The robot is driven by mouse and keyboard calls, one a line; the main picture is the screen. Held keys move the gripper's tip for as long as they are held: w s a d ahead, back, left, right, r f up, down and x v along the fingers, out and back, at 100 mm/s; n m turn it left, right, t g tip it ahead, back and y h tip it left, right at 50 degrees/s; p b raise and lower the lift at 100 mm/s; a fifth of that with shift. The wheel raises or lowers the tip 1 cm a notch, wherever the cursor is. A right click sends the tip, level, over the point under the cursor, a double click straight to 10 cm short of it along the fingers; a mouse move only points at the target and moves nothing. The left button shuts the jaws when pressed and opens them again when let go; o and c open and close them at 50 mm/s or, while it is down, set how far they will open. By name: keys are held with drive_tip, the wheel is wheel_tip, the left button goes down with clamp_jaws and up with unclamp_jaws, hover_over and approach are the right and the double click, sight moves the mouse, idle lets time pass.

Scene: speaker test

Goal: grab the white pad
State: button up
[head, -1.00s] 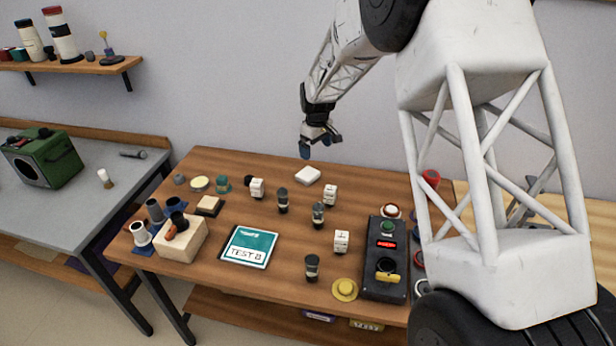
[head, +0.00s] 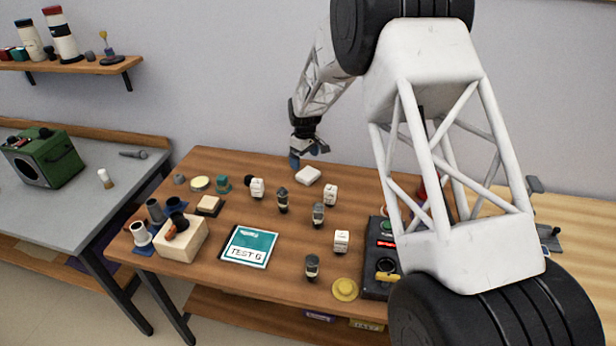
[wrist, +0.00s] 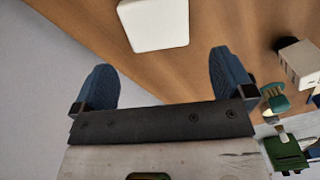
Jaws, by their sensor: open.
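The white pad (head: 308,175) is a small flat square with rounded corners. It lies on the wooden table (head: 225,270) near its back edge. In the wrist view the white pad (wrist: 155,24) shows at the top, beyond the fingertips and roughly midway between them, partly cut off by the frame edge. My gripper (head: 304,160) hangs above the back of the table, just up and left of the pad. In the wrist view my gripper (wrist: 163,75) has its two blue fingers wide apart with nothing between them.
Small dark cylinders (head: 282,200) and white cubes (head: 330,194) stand in front of the pad. A teal booklet (head: 249,246), a wooden block (head: 180,240) and a black control box (head: 378,283) lie nearer the front. The wall (head: 220,80) rises close behind the table.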

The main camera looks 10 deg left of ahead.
sight(305, 172)
drive_tip(key=shift+f, duration=0.6)
drive_tip(key=shift+w+f, duration=0.1)
drive_tip(key=shift+f, duration=2.45)
drive_tip(key=c, duration=0.8)
wheel_tip(305, 172, up, 10)
